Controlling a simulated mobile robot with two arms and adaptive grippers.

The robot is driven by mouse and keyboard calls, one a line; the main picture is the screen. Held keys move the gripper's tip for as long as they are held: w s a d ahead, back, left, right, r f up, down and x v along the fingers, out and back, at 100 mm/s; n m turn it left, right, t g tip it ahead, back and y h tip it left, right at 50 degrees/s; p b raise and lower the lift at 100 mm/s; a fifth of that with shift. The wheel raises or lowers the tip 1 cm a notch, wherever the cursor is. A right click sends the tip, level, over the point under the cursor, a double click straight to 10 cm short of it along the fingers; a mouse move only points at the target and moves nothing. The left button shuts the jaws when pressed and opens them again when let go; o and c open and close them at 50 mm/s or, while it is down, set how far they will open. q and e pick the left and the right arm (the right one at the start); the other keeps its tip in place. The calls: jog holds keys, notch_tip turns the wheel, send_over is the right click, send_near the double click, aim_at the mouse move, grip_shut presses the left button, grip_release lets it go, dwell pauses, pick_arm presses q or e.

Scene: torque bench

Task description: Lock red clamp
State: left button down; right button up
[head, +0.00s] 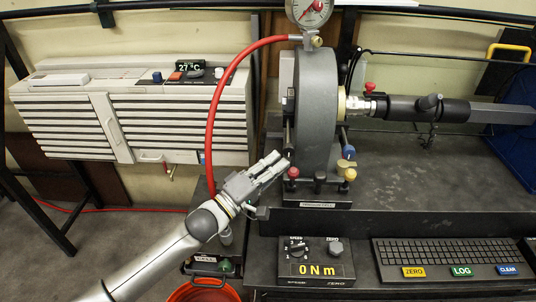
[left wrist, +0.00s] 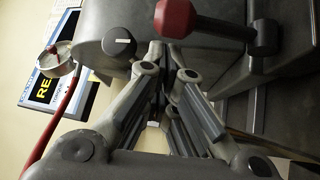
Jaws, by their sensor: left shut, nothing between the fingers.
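The red clamp knob (head: 293,172) sits low on the near left side of the round grey torque housing (head: 318,110). In the left wrist view the faceted red knob (left wrist: 174,18) is on the end of a dark bar that runs right to a rounded black pivot (left wrist: 264,38). My left gripper (head: 281,162) is shut and empty, its fingertips just left of and above the red knob. In the left wrist view the fingertips (left wrist: 168,52) lie just below the knob; I cannot tell whether they touch it. My right gripper is not in view.
A blue knob (head: 348,152) and a yellow knob (head: 349,174) sit right of the housing. Another red knob (head: 370,87) is on the shaft fitting. A red hose (head: 212,125) arches behind my left gripper. The readout box (head: 316,262) shows 0 N m. A keyboard (head: 450,255) lies right.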

pick_arm(q)
jog(key=shift+s+d+f, duration=0.15)
dwell(0.3)
